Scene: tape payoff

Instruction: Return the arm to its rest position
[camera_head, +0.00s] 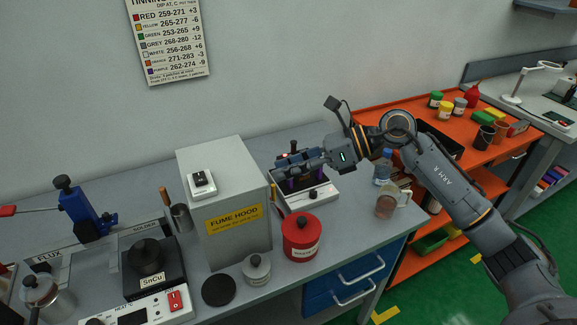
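My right arm (452,185), marked ARM R, reaches in from the lower right across the bench. Its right gripper (284,165) points left, above a white device (307,200) with a black knob on its front. Dark and purple parts of that device stand just under and behind the fingers. The fingers overlap these dark parts, so I cannot tell whether they are apart or closed, or whether they touch the device. My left gripper is not in view.
A fume hood (225,215) stands left of the device. A red canister (300,238), a small grey jar (256,269), a jug (388,203) and a blue-capped bottle (383,168) stand nearby. A solder pot (148,262) is at left. An orange cart (382,110) holds several containers.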

